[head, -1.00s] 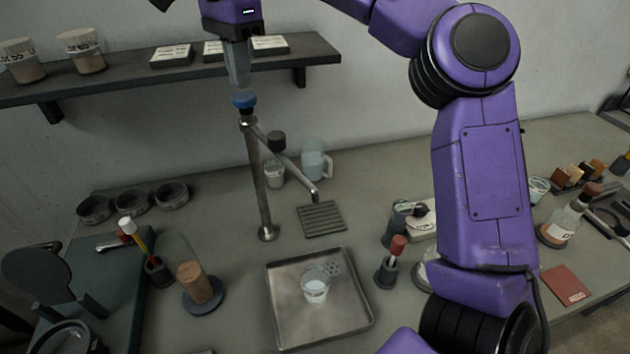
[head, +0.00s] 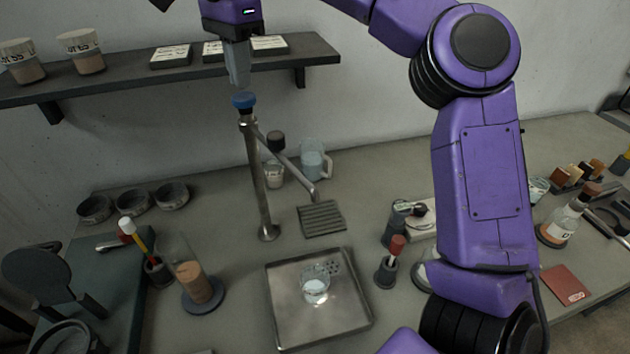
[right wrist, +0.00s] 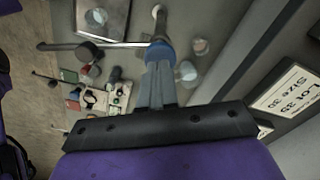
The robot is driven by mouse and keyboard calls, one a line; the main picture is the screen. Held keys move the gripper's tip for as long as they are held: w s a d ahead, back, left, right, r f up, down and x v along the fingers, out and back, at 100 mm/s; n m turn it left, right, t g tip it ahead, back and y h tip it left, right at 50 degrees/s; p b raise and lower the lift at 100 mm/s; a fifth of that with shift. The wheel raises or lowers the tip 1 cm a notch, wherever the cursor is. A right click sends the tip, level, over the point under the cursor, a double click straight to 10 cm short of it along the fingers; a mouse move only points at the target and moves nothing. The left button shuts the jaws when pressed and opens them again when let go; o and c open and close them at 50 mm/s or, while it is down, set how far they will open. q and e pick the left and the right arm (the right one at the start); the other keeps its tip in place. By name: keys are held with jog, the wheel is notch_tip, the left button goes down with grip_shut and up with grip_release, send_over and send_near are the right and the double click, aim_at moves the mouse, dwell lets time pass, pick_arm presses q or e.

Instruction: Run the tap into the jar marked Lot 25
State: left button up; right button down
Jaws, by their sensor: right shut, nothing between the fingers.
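A steel tap post (head: 259,185) stands on the bench with a blue knob (head: 243,100) on top. Its spout (head: 290,165) slants right and toward me, ending above a dark slotted drain grate (head: 322,218). A clear jar (head: 315,291) with pale contents stands in the metal tray; I read no label on it. My right gripper (head: 238,82) is shut and empty, pointing down just over the blue knob. The right wrist view shows the fingertips overlapping the knob (right wrist: 158,50); contact is unclear. My left gripper is not in view.
A wall shelf (head: 120,80) holds two labelled jars (head: 84,50) and several cards. One card (right wrist: 290,90) appears to read "Lot 35". A white cup (head: 273,175) and clear jug (head: 313,160) stand behind the spout. The shallow tray (head: 355,330) is in front.

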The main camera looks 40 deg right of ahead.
dwell(0.4)
jog(key=shift+f+b, duration=1)
jog(key=shift+f, duration=0.5)
jog(key=shift+r, duration=0.1)
dwell(1.1)
notch_tip(320, 180, up, 5)
jog(key=p, duration=0.6)
dwell(0.6)
